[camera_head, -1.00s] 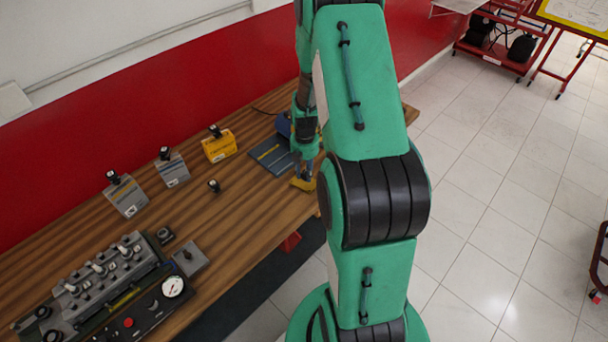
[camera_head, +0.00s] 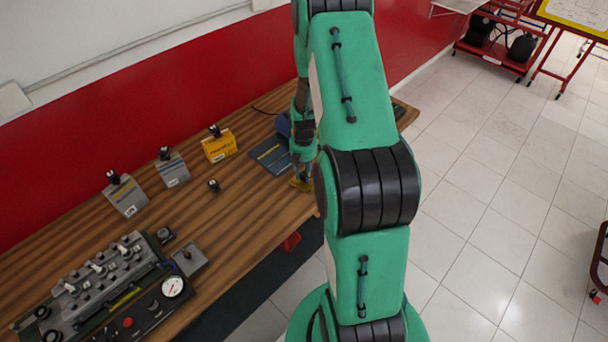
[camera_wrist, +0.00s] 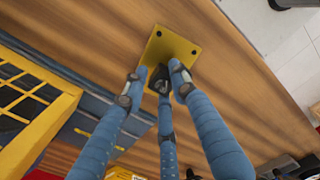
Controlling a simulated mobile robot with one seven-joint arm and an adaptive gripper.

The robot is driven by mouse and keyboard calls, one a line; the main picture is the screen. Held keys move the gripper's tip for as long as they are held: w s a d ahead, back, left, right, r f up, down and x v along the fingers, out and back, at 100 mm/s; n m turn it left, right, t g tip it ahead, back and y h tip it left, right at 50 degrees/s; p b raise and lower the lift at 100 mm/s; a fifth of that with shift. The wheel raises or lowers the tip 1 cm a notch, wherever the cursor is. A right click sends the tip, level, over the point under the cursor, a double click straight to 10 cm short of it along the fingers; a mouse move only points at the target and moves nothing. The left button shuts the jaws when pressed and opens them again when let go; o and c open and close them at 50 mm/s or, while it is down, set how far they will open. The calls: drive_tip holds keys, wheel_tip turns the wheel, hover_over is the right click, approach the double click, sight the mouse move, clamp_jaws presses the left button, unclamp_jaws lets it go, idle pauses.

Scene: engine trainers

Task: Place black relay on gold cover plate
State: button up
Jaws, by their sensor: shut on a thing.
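The gold cover plate (camera_wrist: 172,44) is a flat square with small dark corner holes, lying on the wooden table near its edge. In the head view the plate (camera_head: 300,185) sits right below my gripper (camera_head: 303,174). In the wrist view my gripper (camera_wrist: 158,76) has its blue fingers closed around a small black relay (camera_wrist: 157,73). The relay is over the near part of the plate, partly hidden by the fingers. I cannot tell whether it touches the plate.
A dark blue-grey panel (camera_head: 268,154) lies to the left of the plate. A yellow block (camera_head: 219,146) and grey blocks (camera_head: 173,170) with black knobs stand along the back. A grey control unit (camera_head: 100,285) fills the near left. The middle tabletop is mostly clear.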

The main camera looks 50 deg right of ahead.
sight(304, 173)
drive_tip(key=shift+f, duration=0.25)
drive_tip(key=o, duration=1)
wheel_tip(304, 173, up, 12)
drive_tip(key=shift+p, duration=0.3)
drive_tip(key=shift+r, duration=0.1)
idle(0.5)
drive_tip(key=shift+a, duration=0.1)
